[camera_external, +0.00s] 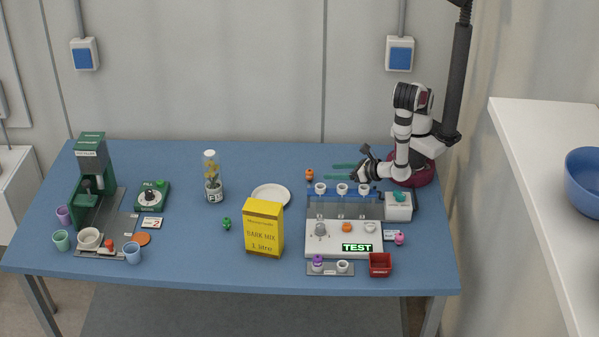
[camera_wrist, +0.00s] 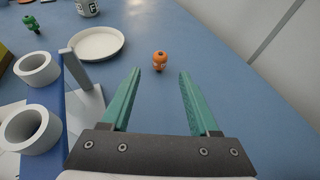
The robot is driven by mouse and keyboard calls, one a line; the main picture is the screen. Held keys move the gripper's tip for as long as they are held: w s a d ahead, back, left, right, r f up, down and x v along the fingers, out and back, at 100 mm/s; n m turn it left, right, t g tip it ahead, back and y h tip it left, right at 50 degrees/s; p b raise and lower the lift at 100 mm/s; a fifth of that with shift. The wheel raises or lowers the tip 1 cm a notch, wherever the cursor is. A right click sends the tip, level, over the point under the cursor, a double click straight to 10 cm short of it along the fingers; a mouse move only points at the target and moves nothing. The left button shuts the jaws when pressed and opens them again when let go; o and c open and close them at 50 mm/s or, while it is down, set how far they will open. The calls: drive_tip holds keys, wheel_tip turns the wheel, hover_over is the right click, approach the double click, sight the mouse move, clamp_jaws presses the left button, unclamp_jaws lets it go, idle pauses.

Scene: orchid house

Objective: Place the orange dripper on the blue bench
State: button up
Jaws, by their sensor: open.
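A small orange dripper (camera_wrist: 160,61) stands on the blue bench (camera_wrist: 230,85), beyond the fingertips in the wrist view. In the external view the orange dripper (camera_external: 309,174) is on the blue bench (camera_external: 180,215), behind the rack and left of my gripper (camera_external: 335,171). My gripper (camera_wrist: 158,72) is open and empty, with its two green fingers pointing toward the dripper. The dripper lies roughly in line with the gap between the fingers and is apart from both. Another orange piece (camera_external: 346,226) sits on the white test unit.
A rack with white rings (camera_wrist: 32,128) stands close on the left in the wrist view. A white plate (camera_wrist: 96,43) lies beyond it. A yellow box (camera_external: 263,228) and a green dripper (camera_external: 227,223) stand farther left. Bare bench lies right of the dripper in the wrist view.

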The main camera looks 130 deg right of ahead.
drive_tip(key=shift+v, duration=0.85)
drive_tip(key=s+a+r+m+g+y, duration=0.1)
drive_tip(key=s+r+m+g+y, duration=0.7)
drive_tip(key=m, duration=1.1)
drive_tip(key=s+a+r+m+t+y, duration=0.3)
drive_tip(key=a+r+m+y, duration=0.3)
drive_tip(key=a, duration=0.5)
wheel_tip(320, 180, up, 2)
drive_tip(key=shift+s+a+r+m+t+y, duration=0.15)
drive_tip(key=shift+s+a+m+t+y, duration=0.3)
drive_tip(key=shift+m, duration=0.65)
